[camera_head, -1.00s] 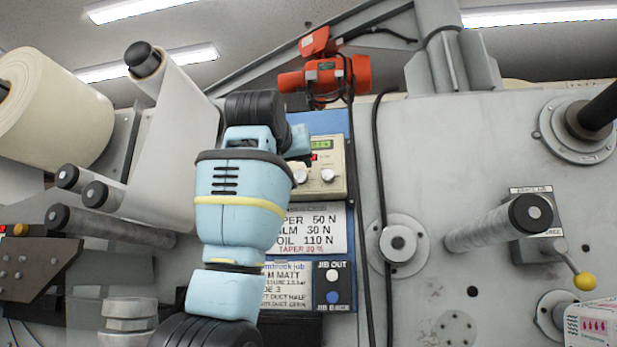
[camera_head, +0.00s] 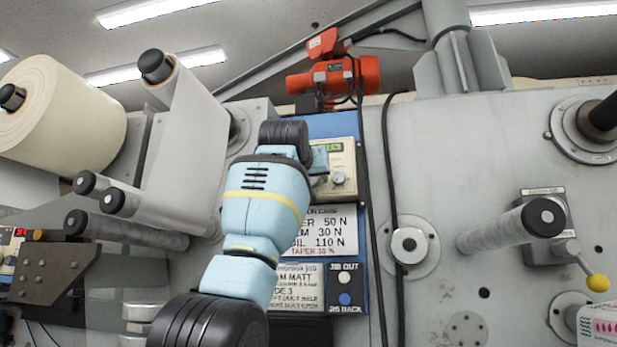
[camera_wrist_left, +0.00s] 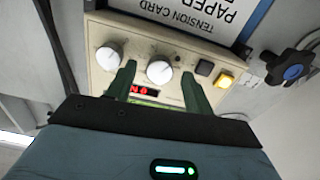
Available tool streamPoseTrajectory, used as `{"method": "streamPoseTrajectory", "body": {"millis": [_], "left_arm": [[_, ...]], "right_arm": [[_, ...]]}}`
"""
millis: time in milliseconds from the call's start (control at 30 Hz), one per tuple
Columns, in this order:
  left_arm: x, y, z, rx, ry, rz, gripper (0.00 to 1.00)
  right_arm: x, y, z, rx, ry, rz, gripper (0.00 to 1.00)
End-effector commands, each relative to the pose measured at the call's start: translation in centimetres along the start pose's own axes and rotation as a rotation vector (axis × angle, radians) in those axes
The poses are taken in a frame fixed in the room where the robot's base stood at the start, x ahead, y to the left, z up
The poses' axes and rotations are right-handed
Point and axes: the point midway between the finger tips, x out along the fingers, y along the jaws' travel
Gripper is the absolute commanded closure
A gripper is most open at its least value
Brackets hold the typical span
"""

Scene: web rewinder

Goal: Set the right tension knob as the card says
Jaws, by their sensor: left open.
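The tension control box (camera_head: 345,160) is a cream panel with two white knobs. The right knob (camera_head: 338,178) shows in the head view, and in the upside-down wrist view it is the one on the left (camera_wrist_left: 110,55). The other knob (camera_wrist_left: 160,70) lies between the fingertips of my left gripper (camera_wrist_left: 158,74), which is open. The right knob is just outside the fingers. The tension card (camera_head: 330,232), partly covered by my arm, lists 50 N, 30 N and 110 N and a red taper line. A job card (camera_head: 298,288) below reads "MATT". My right gripper is out of view.
The wrist view shows a red readout (camera_wrist_left: 144,90), a black button (camera_wrist_left: 204,68) and a yellow button (camera_wrist_left: 224,80). A black cable (camera_head: 391,180) hangs right of the panel. An orange hoist (camera_head: 335,78) is above. A roller (camera_head: 510,225) sticks out at right.

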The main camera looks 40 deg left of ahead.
Motion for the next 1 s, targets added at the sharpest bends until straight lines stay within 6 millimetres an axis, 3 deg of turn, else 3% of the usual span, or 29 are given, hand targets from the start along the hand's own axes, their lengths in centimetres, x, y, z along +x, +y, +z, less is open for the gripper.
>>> {"method": "streamPoseTrajectory", "body": {"millis": [567,900,1000], "left_arm": [[1.05,0.02,0.07,0.000,0.001,0.000,0.48],[1.05,0.02,0.07,0.000,0.000,0.000,0.91],[1.05,0.01,0.07,0.001,0.000,0.000,0.93]], "right_arm": [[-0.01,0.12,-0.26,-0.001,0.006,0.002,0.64],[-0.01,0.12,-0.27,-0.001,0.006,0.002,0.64],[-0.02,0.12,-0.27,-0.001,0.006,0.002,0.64]]}}
